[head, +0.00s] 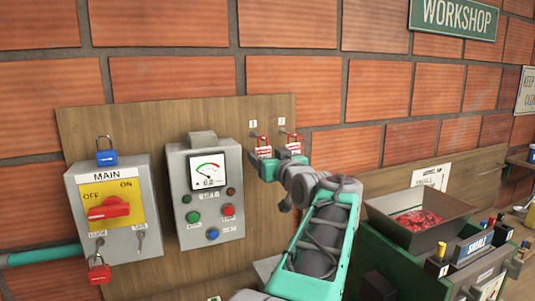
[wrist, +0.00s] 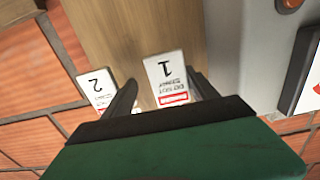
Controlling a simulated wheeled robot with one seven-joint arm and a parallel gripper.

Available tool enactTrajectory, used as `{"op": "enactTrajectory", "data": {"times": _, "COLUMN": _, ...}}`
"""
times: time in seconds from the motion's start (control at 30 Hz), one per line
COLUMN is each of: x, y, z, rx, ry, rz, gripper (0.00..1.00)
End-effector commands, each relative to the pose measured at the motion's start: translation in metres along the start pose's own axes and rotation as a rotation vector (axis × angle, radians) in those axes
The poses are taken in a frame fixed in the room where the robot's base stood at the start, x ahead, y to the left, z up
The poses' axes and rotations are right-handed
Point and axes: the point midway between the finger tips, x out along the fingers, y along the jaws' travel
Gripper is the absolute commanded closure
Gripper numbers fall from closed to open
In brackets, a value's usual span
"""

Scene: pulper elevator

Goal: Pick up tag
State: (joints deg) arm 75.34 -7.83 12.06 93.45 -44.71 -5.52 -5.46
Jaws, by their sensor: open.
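Two red-and-white tags hang side by side on the wooden board in the head view, the left tag (head: 263,150) under a small label 1 and the right tag (head: 295,146) under a small label 2. In the wrist view, a white card marked 1 with a red band (wrist: 166,78) appears upside down between the fingers of my gripper (wrist: 164,92). The card marked 2 (wrist: 97,88) is outside the left finger. My gripper (head: 268,168) is open, just below the tags. I cannot tell whether a finger touches a card.
A grey meter box (head: 206,195) with buttons is left of my gripper. Further left is the MAIN switch box (head: 113,205), with a blue padlock (head: 106,151) above and a red padlock (head: 98,270) below. A hopper (head: 415,215) holding red material stands at right.

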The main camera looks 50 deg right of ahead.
Motion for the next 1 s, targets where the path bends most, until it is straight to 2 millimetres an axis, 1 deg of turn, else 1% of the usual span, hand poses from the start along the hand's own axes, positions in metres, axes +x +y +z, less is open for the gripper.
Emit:
{"op": "enactTrajectory", "data": {"times": 0.07, "x": 0.000, "y": -0.006, "z": -0.001, "rx": -0.005, "ry": 0.001, "rz": -0.001, "gripper": 0.33}}
{"op": "enactTrajectory", "data": {"times": 0.1, "x": 0.000, "y": -0.009, "z": -0.001, "rx": -0.007, "ry": 0.000, "rz": -0.001, "gripper": 0.34}}
{"op": "enactTrajectory", "data": {"times": 0.23, "x": 0.000, "y": -0.014, "z": -0.001, "rx": -0.009, "ry": -0.001, "rz": -0.004, "gripper": 0.45}}
{"op": "enactTrajectory", "data": {"times": 0.63, "x": 0.000, "y": -0.003, "z": 0.000, "rx": -0.001, "ry": 0.000, "rz": -0.003, "gripper": 0.78}}
{"op": "enactTrajectory", "data": {"times": 0.87, "x": -0.001, "y": -0.001, "z": 0.001, "rx": 0.001, "ry": -0.001, "rz": -0.002, "gripper": 0.97}}
{"op": "enactTrajectory", "data": {"times": 1.0, "x": -0.001, "y": -0.002, "z": 0.001, "rx": 0.000, "ry": -0.001, "rz": -0.002, "gripper": 0.97}}
